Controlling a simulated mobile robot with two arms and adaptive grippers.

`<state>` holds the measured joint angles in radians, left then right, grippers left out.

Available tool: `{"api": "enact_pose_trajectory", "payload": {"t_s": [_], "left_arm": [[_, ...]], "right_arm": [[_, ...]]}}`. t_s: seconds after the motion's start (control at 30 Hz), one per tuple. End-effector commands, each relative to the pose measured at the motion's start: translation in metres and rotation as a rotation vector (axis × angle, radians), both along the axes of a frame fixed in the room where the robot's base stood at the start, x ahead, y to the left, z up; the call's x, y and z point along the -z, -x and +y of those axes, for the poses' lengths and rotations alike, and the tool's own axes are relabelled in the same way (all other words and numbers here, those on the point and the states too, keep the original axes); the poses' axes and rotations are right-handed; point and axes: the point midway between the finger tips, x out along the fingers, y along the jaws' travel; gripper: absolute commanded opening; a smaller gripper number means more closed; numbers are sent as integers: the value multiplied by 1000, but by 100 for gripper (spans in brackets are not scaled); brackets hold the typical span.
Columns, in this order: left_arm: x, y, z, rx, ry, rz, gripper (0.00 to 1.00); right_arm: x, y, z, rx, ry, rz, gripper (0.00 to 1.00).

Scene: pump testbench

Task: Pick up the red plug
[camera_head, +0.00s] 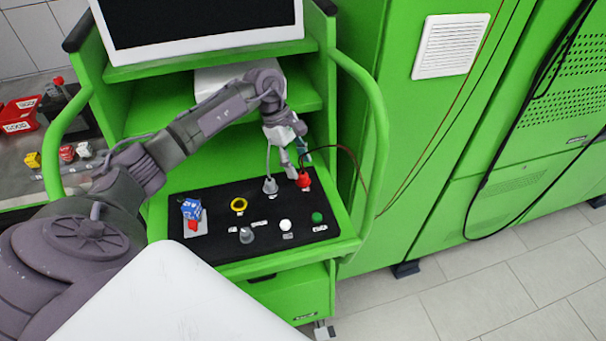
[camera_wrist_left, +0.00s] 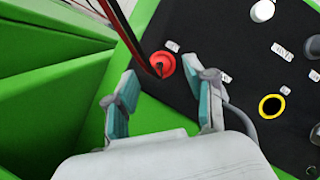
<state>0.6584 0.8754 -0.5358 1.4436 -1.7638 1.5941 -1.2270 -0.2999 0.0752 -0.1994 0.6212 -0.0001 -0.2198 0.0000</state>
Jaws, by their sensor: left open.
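The red plug (camera_head: 304,180) stands near the back right of the black panel (camera_head: 262,250), with a cable rising from it. In the left wrist view the red plug (camera_wrist_left: 162,64) lies beyond the fingertips, roughly between their two lines. My left gripper (camera_head: 294,160) is above and just behind the plug in the head view. In the left wrist view my left gripper (camera_wrist_left: 164,88) is open and empty, with teal pads facing each other. I cannot tell its exact height over the plug. My right gripper is not in view.
The panel also holds a grey connector (camera_head: 270,186), a yellow ring (camera_head: 239,205), a white knob (camera_head: 285,225), a green knob (camera_head: 317,217) and a blue-and-red block (camera_head: 192,212). A green cart rail (camera_head: 375,130) curves at the right. A monitor (camera_head: 200,25) stands above.

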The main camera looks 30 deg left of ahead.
Motion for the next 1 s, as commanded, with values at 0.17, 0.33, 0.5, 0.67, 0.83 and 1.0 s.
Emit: {"api": "enact_pose_trajectory", "payload": {"t_s": [0.17,0.33,0.5,0.67,0.83,1.0], "left_arm": [[20,0,-10,0,2,3,54],[28,-1,-12,1,0,-1,54],[28,-1,-12,1,0,-1,49],[27,-1,-12,1,0,-1,23],[27,-1,-11,1,0,-1,0],[27,-1,-11,1,0,-1,0]], "right_arm": [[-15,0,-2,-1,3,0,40],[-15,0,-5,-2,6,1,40],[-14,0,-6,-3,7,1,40],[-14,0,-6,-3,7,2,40],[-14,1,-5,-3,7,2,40],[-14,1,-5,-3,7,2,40]]}}
